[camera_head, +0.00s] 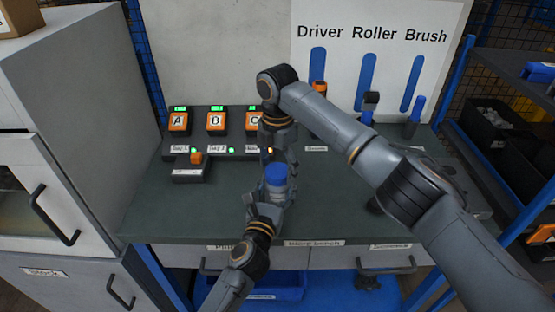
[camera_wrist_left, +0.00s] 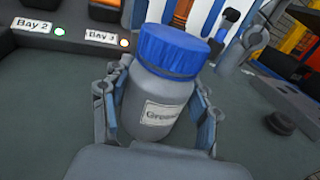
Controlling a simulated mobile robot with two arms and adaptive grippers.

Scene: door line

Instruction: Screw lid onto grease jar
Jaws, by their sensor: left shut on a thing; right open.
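The grease jar (camera_wrist_left: 160,107) is a grey bottle with a "Grease" label. Its blue lid (camera_wrist_left: 172,50) sits on top of the jar's mouth; I cannot tell how tight it is. In the head view the lid (camera_head: 276,174) shows above the jar body (camera_head: 277,192). My left gripper (camera_head: 272,196) is shut around the jar's body over the bench, with a finger on each side in the left wrist view (camera_wrist_left: 158,110). My right gripper (camera_head: 284,158) is open, pointing down just behind and above the lid, apart from it. Its fingers are partly hidden by its arm.
A Driver/Roller/Brush board (camera_head: 385,60) stands behind.

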